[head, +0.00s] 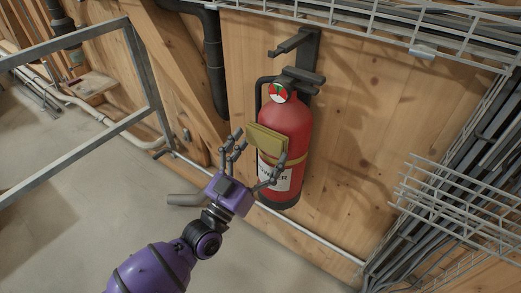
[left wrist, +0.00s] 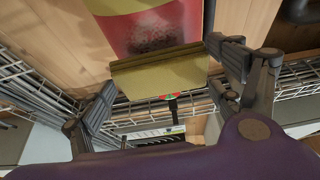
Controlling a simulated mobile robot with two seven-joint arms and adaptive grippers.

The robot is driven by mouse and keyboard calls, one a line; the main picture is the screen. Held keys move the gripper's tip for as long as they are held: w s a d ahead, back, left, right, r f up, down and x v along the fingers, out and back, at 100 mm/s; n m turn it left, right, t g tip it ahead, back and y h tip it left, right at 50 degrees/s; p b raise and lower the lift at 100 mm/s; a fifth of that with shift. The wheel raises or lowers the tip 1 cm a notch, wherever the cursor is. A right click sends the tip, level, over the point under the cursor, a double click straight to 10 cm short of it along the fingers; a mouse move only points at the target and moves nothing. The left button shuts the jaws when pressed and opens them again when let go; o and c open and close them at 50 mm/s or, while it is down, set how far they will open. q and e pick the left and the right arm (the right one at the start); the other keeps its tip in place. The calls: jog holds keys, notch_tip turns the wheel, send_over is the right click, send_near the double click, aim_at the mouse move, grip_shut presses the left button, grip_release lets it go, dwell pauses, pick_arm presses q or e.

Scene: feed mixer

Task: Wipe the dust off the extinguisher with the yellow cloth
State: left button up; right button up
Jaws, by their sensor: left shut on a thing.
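A red fire extinguisher (head: 291,125) with a round gauge (head: 278,93) and a white label (head: 272,177) hangs upright on the wooden wall. My left gripper (head: 260,148) is in front of it, shut on the folded yellow cloth (head: 264,139). The cloth covers part of the extinguisher's front, above the label. In the left wrist view the cloth (left wrist: 160,73) spans between the fingers, and a dark speckled dust patch (left wrist: 152,35) shows on the red body (left wrist: 190,22) just beyond it. I cannot tell whether cloth and body touch. My right gripper is out of view.
A dark bracket (head: 309,55) rises behind the extinguisher's top. Wire cable trays run above and at the right (head: 440,205). A grey metal frame (head: 90,150) stands at left, and a black pipe (head: 214,65) runs down the wall. The floor (head: 70,235) at lower left is open.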

aim_at(269, 157)
pick_arm(q)
jog(key=shift+f+b, duration=2.5)
jog(key=shift+f, duration=1.1)
jog(key=shift+r, duration=0.1)
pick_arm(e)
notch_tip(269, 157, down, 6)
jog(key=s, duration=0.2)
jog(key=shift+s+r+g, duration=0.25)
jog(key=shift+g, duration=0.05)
pick_arm(q)
jog(key=shift+s+a, duration=0.2)
jog(key=shift+s, duration=0.05)
jog(key=shift+s+a+p, duration=0.5)
jog(key=shift+s+a, duration=0.3)
jog(key=shift+s, duration=0.3)
jog(key=shift+s+a+p, duration=0.5)
jog(key=shift+s+a, duration=0.25)
jog(key=shift+s, duration=0.3)
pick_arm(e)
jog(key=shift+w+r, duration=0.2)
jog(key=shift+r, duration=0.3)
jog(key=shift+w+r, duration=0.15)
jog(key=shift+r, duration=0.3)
